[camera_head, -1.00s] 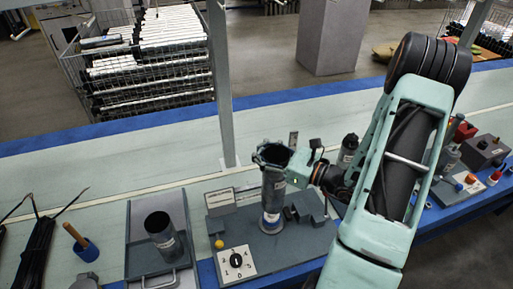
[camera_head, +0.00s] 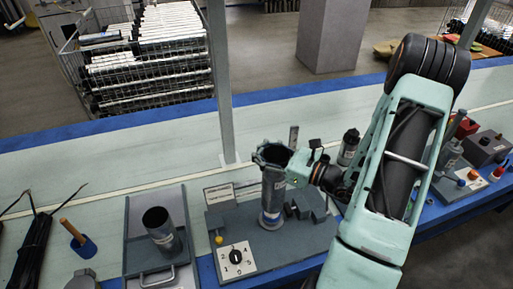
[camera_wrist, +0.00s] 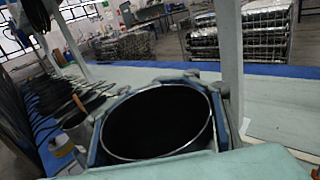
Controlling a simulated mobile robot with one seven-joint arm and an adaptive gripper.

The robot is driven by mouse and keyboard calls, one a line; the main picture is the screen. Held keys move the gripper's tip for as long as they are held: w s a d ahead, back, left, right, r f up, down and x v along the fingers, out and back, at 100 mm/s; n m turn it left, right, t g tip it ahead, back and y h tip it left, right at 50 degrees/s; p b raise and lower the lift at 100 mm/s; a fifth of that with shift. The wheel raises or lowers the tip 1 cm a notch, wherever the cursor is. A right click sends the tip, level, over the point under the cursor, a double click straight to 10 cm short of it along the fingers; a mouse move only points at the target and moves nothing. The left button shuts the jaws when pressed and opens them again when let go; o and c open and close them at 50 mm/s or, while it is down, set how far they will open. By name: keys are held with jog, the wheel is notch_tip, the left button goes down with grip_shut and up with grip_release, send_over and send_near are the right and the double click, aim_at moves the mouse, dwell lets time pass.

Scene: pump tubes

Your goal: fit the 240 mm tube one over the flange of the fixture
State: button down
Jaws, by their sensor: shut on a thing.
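A grey tube (camera_head: 273,192) with a white label near its lower end stands upright on the grey fixture (camera_head: 310,236). My gripper (camera_head: 272,154) is shut around the tube's top end. In the wrist view the fingers of my gripper (camera_wrist: 160,122) surround the tube's dark round mouth (camera_wrist: 158,122). The tube's lower end is at the round base on the fixture. I cannot tell whether it is fully seated over the flange, which is hidden.
A shorter tube (camera_head: 160,226) stands in a grey tray (camera_head: 133,226) at the left. A dial plate (camera_head: 236,260) and a yellow knob (camera_head: 219,240) are at the fixture's front left. A dark bottle (camera_head: 349,146) stands behind my arm. A post (camera_head: 222,90) rises behind the fixture.

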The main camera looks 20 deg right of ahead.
aim_at(274, 181)
notch_tip(274, 181, down, 9)
jog(key=b, duration=0.7)
dwell(2.7)
jog(key=c, duration=0.8)
grip_release()
jog(key=shift+f, duration=0.1)
jog(key=v, duration=1.2)
